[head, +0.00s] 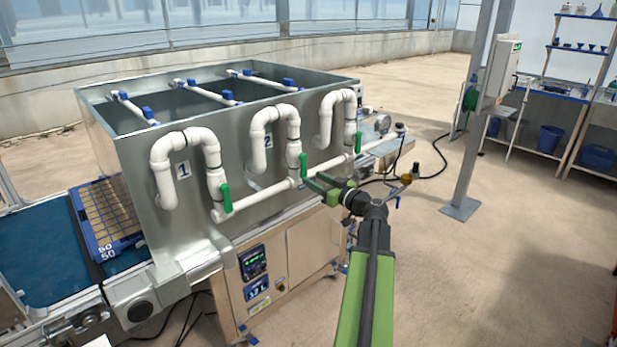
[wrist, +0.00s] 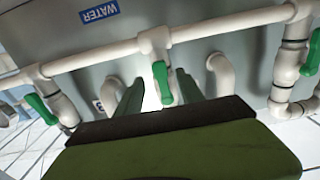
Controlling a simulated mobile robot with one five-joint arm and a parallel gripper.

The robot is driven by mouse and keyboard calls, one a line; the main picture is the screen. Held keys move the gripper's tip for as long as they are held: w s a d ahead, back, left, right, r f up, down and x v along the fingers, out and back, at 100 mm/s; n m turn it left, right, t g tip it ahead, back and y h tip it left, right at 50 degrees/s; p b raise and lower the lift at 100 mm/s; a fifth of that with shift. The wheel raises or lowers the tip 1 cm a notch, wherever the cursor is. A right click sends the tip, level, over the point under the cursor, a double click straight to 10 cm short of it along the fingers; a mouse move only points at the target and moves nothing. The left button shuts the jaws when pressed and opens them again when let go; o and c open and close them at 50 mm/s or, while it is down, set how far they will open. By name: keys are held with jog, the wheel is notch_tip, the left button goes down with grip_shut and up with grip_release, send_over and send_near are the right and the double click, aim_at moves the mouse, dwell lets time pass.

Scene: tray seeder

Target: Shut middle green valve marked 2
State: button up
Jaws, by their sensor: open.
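The middle green valve handle (head: 303,165) sits on the white pipe beside the plate marked 2 (head: 268,139) on the steel tank. It hangs roughly in line with its upright pipe. My gripper (head: 312,185) is at the manifold pipe, just below and right of this handle. In the wrist view the middle handle (wrist: 162,82) shows between the two open fingers of my gripper (wrist: 158,92), with gaps on both sides. I cannot tell whether a finger touches it. Part of the pipe behind the fingers is hidden.
Green handles stand on either side: one by plate 1 (head: 226,197) and one at the far pipe (head: 358,142). The white manifold pipe (head: 258,196) runs below them. A conveyor with a blue tray (head: 84,222) lies left. Open floor is at right, with a post (head: 474,130).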

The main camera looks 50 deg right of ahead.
aim_at(305, 174)
jog(key=shift+w+d, duration=0.1)
jog(key=shift+w, duration=1.75)
jog(key=shift+c, duration=0.5)
grip_shut()
